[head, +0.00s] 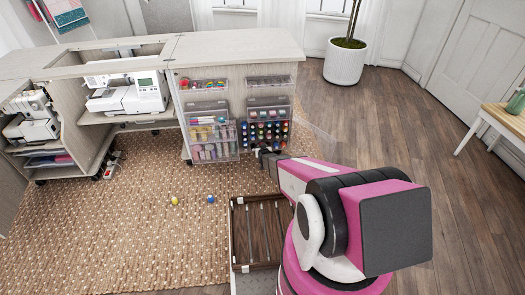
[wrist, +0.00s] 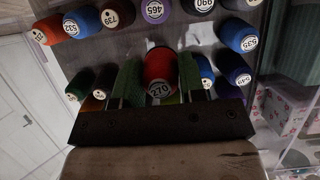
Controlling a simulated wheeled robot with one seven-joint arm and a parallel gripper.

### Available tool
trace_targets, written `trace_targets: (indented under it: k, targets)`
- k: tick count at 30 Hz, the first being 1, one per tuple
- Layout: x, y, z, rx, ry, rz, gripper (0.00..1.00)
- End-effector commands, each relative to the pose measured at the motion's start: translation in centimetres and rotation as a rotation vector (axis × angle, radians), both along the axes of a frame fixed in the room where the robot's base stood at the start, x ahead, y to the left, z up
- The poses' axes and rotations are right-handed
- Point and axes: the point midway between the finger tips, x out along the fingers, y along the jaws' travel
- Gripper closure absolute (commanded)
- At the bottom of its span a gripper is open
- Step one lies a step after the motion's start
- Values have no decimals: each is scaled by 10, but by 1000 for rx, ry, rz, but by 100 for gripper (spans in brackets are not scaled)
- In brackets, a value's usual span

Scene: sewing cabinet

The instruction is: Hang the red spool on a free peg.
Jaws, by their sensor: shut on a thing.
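The red spool (wrist: 158,68), with a pale number label on its near end, sits between the two green-padded fingers of my gripper (wrist: 158,80) in the wrist view. The fingers are shut on its sides. Behind it is the grey peg panel (wrist: 125,45), with other spools above and on both sides. I cannot tell whether the red spool touches a peg; its far end is hidden. In the head view my gripper (head: 266,157) is at the lower front of the spool rack (head: 289,127) on the cabinet. The red spool cannot be made out there. No bare peg shows clearly.
Close to the fingers are a blue spool (wrist: 206,70) at right and a dark spool (wrist: 103,80) at left. A clear side wall (wrist: 262,65) stands at right. A yellow item (head: 174,201) and a blue item (head: 211,199) lie on the rug, near a brown crate (head: 233,236).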

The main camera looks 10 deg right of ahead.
Motion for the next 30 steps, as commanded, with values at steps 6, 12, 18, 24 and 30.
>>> trace_targets:
  k: [6,12,18,24,30]
  targets:
    - [10,0,-2,0,0,0,88]
    - [19,0,-3,0,0,0,88]
    - [27,0,-4,0,0,0,88]
    - [35,0,-5,0,1,0,88]
    - [44,0,-7,0,0,0,88]
